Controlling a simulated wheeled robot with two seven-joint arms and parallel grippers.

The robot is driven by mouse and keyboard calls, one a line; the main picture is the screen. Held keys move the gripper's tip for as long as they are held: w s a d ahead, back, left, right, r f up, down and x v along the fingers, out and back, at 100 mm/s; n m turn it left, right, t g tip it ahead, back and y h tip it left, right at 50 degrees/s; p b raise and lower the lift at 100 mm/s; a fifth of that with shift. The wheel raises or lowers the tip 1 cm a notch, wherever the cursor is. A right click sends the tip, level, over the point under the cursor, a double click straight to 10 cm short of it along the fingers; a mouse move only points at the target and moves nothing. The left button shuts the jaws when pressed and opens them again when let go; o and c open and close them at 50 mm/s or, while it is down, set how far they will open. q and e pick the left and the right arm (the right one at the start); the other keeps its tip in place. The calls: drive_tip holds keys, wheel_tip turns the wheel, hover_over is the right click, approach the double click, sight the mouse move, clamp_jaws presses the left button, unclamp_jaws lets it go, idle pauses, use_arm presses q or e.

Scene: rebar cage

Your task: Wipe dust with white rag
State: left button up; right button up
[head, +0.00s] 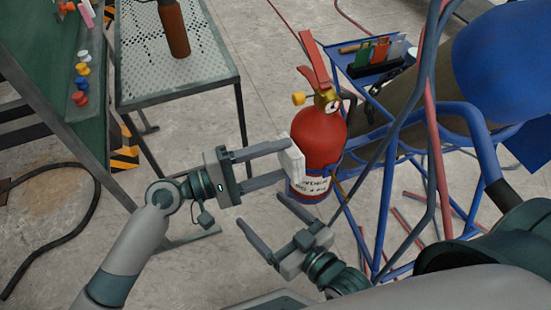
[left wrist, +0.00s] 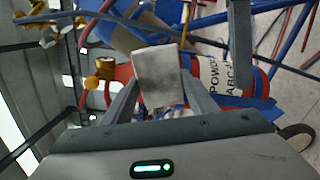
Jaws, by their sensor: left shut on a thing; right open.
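A white rag (head: 291,160) is held between the fingertips of my left gripper (head: 282,163), which is shut on it. In the left wrist view the rag (left wrist: 158,76) shows grey smudges and sits between the two fingers, in front of the fire extinguisher (left wrist: 200,70). The red fire extinguisher (head: 319,138) stands upright with a white label, a brass valve and a red handle. The rag is at its left side; whether it touches the surface I cannot tell. My right gripper (head: 262,220) is open and empty, below the left one and the extinguisher.
A perforated metal table (head: 175,60) with a brown bottle (head: 173,28) stands at upper left. A green board (head: 45,60) with coloured knobs is at far left. Blue frame bars (head: 388,190) and a tool tray (head: 350,62) lie to the right. Rods lie on the floor.

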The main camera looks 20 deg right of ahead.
use_arm(q)
drive_tip(key=shift+d, duration=0.3)
drive_tip(key=shift+w, duration=0.15)
drive_tip(key=shift+w+a+b, duration=0.1)
drive_tip(key=shift+w+b, duration=0.55)
drive_tip(key=shift+w, duration=0.85)
drive_tip(key=shift+w+b, duration=0.75)
drive_tip(key=shift+w, duration=0.9)
drive_tip(key=shift+s, duration=0.15)
